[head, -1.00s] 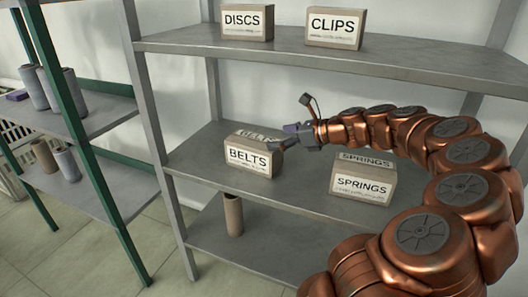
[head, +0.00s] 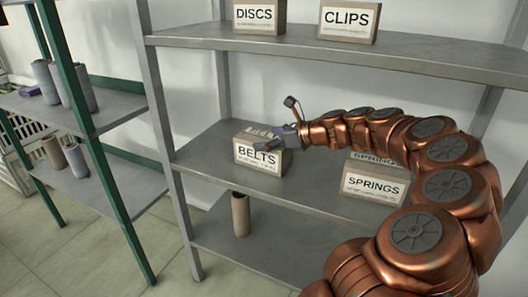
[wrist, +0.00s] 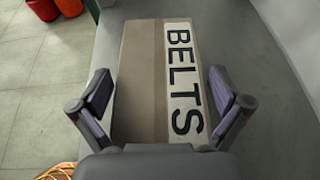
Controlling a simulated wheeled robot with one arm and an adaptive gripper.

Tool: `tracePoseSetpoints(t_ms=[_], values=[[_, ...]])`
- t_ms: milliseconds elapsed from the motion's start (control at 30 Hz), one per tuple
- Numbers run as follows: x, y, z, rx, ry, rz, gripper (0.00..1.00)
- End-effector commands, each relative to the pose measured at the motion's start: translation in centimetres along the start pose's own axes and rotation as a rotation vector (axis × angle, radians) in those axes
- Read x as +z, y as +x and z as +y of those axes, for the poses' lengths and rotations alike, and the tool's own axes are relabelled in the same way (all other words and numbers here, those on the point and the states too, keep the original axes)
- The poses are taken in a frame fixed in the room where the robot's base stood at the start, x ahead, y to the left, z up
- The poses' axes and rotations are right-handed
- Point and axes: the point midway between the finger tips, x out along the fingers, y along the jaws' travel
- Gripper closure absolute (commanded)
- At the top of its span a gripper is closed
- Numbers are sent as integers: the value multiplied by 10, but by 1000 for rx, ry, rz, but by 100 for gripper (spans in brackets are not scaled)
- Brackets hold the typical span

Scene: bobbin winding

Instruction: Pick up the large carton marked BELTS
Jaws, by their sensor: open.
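The carton marked BELTS (head: 257,157) stands on the middle shelf of the grey rack, left of the SPRINGS carton. My gripper (head: 272,139) is at its upper right in the head view and covers part of its top. In the wrist view the carton (wrist: 145,80) lies between the two open fingers of my gripper (wrist: 161,98), with its label on the right. Gaps show between the fingers and the carton sides, so the gripper holds nothing.
The SPRINGS carton (head: 375,185) stands to the right, partly behind my arm. DISCS (head: 259,16) and CLIPS (head: 348,21) cartons stand on the upper shelf (head: 300,48). A brown tube (head: 240,214) stands on the bottom shelf. A green-framed rack (head: 108,165) is at left.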

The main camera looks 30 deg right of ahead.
Motion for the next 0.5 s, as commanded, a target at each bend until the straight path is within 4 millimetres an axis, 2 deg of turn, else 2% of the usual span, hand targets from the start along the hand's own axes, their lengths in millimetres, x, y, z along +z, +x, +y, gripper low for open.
tracePoseSetpoints(t_ms=[67, 500], values=[[0, 0, 0, 0, 0, 0, 4], [0, 0, 0, 0, 0, 0, 50]])
